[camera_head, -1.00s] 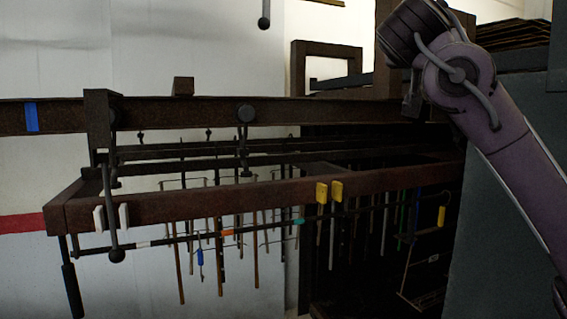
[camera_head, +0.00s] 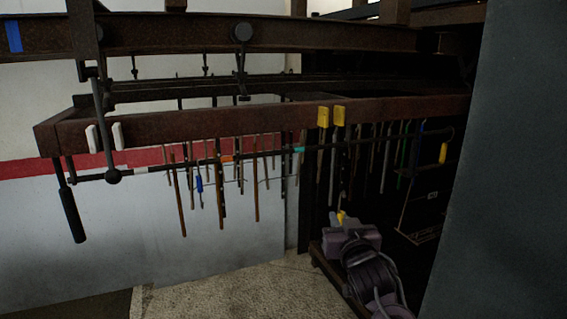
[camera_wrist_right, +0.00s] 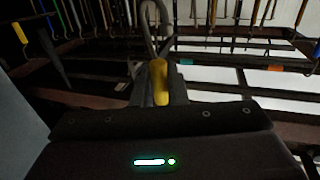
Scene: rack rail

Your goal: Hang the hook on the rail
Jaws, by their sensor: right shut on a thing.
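The rail (camera_head: 250,155) is a long dark rod with white, orange and teal bands, running below a rusty beam. It also shows in the right wrist view (camera_wrist_right: 225,64), with its teal and orange bands. My right gripper (camera_head: 342,222) is low, below the rail and right of the teal band. It is shut on the hook's yellow handle (camera_wrist_right: 160,82). The hook's grey curved part (camera_wrist_right: 150,22) rises beyond the handle, upright in the wrist view. In the head view only a bit of yellow (camera_head: 341,215) shows at the gripper. My left gripper is out of view.
Several thin tools hang behind the rail, including one with a blue handle (camera_head: 199,184). A yellow-handled piece (camera_head: 443,153) is near the rail's right end. Yellow clips (camera_head: 331,116) sit on the rusty beam (camera_head: 220,124). A grey panel (camera_head: 490,200) stands at right. Floor below left is open.

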